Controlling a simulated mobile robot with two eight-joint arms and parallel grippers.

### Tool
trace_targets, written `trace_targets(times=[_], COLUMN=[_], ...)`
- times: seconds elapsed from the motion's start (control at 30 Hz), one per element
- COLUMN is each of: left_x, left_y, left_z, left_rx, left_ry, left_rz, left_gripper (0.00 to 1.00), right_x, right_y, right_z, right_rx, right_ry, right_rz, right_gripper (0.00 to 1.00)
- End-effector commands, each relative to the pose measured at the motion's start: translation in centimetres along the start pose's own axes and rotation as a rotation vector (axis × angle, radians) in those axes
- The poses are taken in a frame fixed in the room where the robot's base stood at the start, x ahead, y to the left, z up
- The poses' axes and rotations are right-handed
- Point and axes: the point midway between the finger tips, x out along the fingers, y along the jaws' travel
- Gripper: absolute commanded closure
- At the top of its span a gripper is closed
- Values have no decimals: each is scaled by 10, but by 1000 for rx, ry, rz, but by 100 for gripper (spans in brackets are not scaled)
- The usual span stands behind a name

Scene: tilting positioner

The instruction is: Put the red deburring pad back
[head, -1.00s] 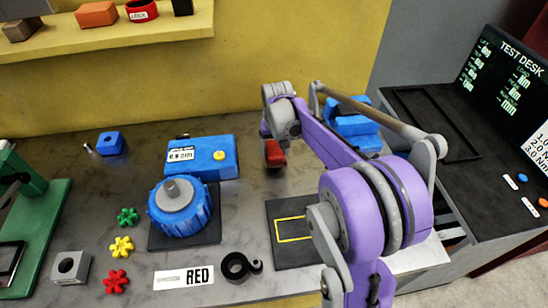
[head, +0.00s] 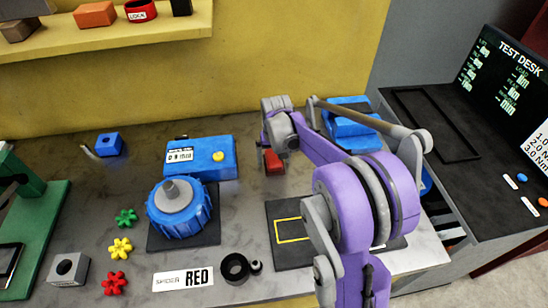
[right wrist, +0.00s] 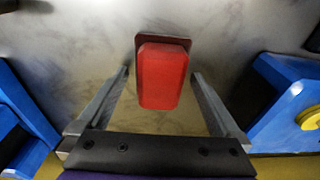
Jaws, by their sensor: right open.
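The red deburring pad (head: 273,161) is on the grey bench top near the yellow back wall, right of the blue box with a yellow button. In the right wrist view the red pad (right wrist: 163,78) has a dark brown edge at its far end. My right gripper (right wrist: 162,80) is open, with one finger on each side of the pad and a visible gap to both. In the head view my right gripper (head: 271,146) is above the pad, its fingertips hard to make out. My left gripper is not in view.
A black mat with a yellow outline (head: 277,241) lies empty in front. A blue device (head: 350,122) stands at right. A shelf (head: 130,38) is above.

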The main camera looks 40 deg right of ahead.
Motion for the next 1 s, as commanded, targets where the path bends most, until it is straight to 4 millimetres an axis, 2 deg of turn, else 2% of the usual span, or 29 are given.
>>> trace_targets(times=[0.17,0.23,0.5,0.7,0.83,1.0], left_x=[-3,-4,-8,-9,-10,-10], left_y=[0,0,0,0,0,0], left_z=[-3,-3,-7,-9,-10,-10], left_rx=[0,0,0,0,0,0], left_ry=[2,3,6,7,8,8], left_rz=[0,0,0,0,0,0], left_gripper=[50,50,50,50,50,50], right_x=[-10,-20,-79,-111,-121,-124], right_y=[0,0,0,0,0,0], right_z=[0,-1,0,0,0,0], right_rx=[0,0,1,1,0,0], right_ry=[1,1,1,0,0,0], right_rz=[0,0,0,0,0,0], right_gripper=[0,0,0,0,0,0])
